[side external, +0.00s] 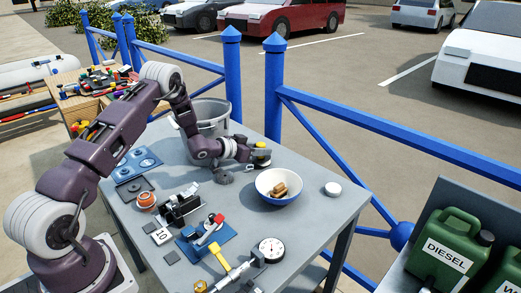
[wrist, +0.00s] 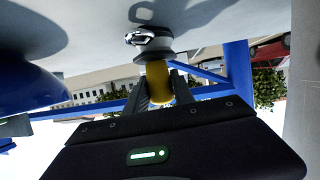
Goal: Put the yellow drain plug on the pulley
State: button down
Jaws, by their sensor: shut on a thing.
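The yellow drain plug (wrist: 157,82) has a yellow cylindrical body, a grey collar and a shiny metal fitting at its table-side end. My gripper (wrist: 160,92) is shut on the yellow body, with a dark finger on either side. In the side view my gripper (side external: 259,153) is over the far part of the grey table, just behind the blue-and-white bowl. The plug is small there and partly covered. I cannot tell whether its end touches the table. A dark grey round disc (side external: 223,177), possibly the pulley, lies flat on the table left of the bowl.
The bowl (side external: 278,196) holds tan pieces and stands close to my gripper. A grey bucket (side external: 211,118) is at the back. A white round lid (side external: 332,189), a dial gauge (side external: 271,250) and several fittings crowd the table. Blue railings run behind it.

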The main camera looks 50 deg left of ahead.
jog(key=c, duration=1.1)
grip_release()
jog(key=shift+f, duration=0.1)
